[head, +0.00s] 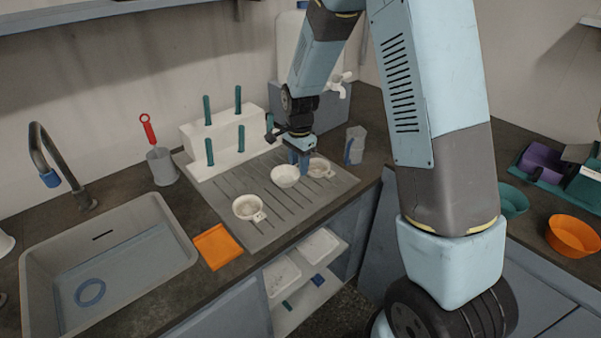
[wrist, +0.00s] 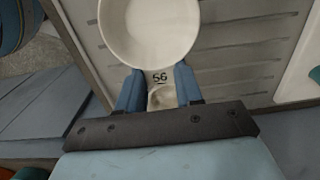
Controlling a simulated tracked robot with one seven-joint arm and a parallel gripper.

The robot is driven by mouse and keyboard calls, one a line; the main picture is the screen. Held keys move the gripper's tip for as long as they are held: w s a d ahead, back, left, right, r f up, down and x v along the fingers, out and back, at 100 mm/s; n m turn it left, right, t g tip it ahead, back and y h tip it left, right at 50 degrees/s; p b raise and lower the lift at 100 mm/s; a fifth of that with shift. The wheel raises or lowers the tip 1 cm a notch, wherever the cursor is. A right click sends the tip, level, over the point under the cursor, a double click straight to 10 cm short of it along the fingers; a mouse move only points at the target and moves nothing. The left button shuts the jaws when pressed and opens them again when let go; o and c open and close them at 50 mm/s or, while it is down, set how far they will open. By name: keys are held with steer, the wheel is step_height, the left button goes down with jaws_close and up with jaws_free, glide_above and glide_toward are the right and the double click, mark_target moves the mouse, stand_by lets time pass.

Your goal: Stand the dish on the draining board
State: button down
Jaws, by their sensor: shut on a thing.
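My gripper (head: 298,160) points down over the grey grooved draining board (head: 228,188). Its two blue fingers (wrist: 158,88) are shut on the tab of a round white dish (wrist: 148,28), one on each side. The tab bears a dark mark like "S6" or "56". In the head view the held dish (head: 285,176) is the middle one, with its open side up; its tab is hidden by the fingers. I cannot tell whether it touches the board. Two similar white dishes are on the board, one to the left (head: 248,207) and one to the right (head: 319,168).
A white stepped rack with teal pegs (head: 228,140) stands behind the board. A clear jug (head: 355,145) is at right, and a beaker with a red-handled brush (head: 162,166) at left. An orange square (head: 218,246) and the sink (head: 110,265) lie nearer left.

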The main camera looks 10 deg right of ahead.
steer(key=shift+w+d+f, duration=0.15)
steer(key=shift+w+f, duration=0.25)
steer(key=shift+f, duration=0.25)
step_height(320, 180, down, 3)
steer(key=shift+r, duration=0.15)
steer(key=c, duration=0.7)
jaws_free()
steer(key=shift+c, duration=0.2)
steer(key=shift+r, duration=0.1)
